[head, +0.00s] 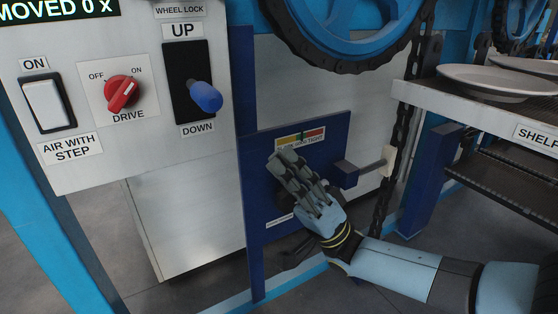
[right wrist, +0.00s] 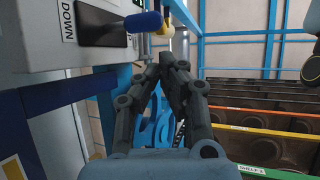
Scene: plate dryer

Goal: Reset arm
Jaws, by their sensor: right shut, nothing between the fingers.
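My right gripper (head: 283,158) is in the middle of the head view, in front of a blue panel (head: 255,178) with a coloured gauge strip (head: 300,137). It covers part of the strip's label. In the right wrist view the fingers of my right gripper (right wrist: 172,62) meet at their tips, with nothing between them. The wheel lock lever (head: 205,97) has a blue knob and sits between the UP and DOWN labels, below and right of the wheel lock label. The knob also shows in the right wrist view (right wrist: 143,22). My left gripper is out of view.
The control box (head: 70,160) carries a white air switch (head: 44,104) and a red drive knob (head: 122,93). A chain wheel (head: 350,45) hangs above. At the right, white plates (head: 497,80) lie on a shelf (head: 480,104) beside a hanging chain (head: 401,150).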

